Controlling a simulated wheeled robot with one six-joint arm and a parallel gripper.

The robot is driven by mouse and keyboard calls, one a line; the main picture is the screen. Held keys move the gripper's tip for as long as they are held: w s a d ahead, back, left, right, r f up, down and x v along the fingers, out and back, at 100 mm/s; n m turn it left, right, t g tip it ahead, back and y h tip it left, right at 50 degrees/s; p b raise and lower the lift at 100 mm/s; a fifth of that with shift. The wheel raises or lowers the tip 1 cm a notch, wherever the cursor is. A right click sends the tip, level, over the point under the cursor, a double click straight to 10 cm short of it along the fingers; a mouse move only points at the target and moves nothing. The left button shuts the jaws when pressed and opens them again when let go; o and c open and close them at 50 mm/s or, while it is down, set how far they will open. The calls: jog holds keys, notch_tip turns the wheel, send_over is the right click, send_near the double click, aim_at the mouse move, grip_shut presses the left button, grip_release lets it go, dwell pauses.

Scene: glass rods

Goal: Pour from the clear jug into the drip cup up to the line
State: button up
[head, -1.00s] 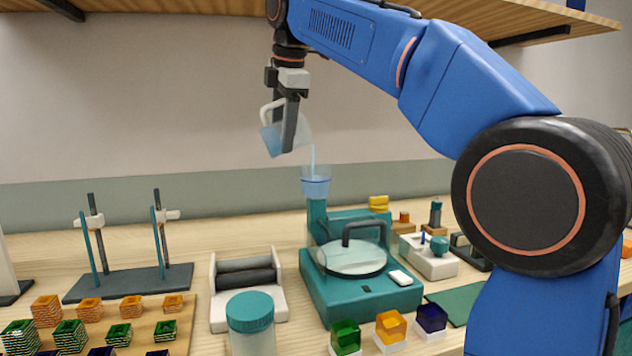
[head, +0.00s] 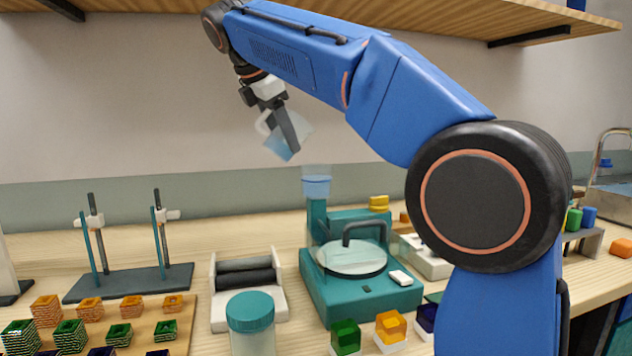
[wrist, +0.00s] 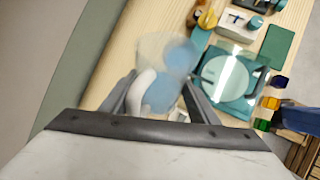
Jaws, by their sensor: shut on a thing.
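The clear jug (head: 279,148) hangs tilted in the air with some blue liquid in its lower part. My gripper (head: 291,146) is shut on it, and the jug also shows between the fingers in the wrist view (wrist: 158,62). The drip cup (head: 316,183) is a clear cup with blue liquid in it, on top of the teal machine (head: 335,285). The jug is above and a little left of the cup, apart from it. No stream shows between them. I cannot make out the line on the cup.
A teal-lidded jar (head: 250,314) and a white roller stand (head: 247,294) are in front and left of the machine. A clamp stand (head: 128,283) is farther left. Colored blocks (head: 390,327) sit at the front. A wooden shelf (head: 560,22) hangs above.

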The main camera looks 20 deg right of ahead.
jog(key=shift+d+f+n+h, duration=0.1)
jog(key=shift+f+n+h, duration=0.05)
jog(key=shift+h, duration=0.5)
jog(key=shift+d+f+n+h, duration=0.1)
jog(key=shift+n+h, duration=0.05)
jog(key=shift+h, duration=0.5)
jog(key=shift+d+f+n+t+h, duration=0.1)
jog(key=shift+d+n+t+h, duration=0.1)
jog(key=shift+h, duration=0.5)
jog(key=shift+d+n+t+h, duration=0.1)
jog(key=shift+d+h, duration=0.1)
jog(key=shift+h, duration=0.5)
jog(key=s+r, duration=0.3)
jog(key=s, duration=0.7)
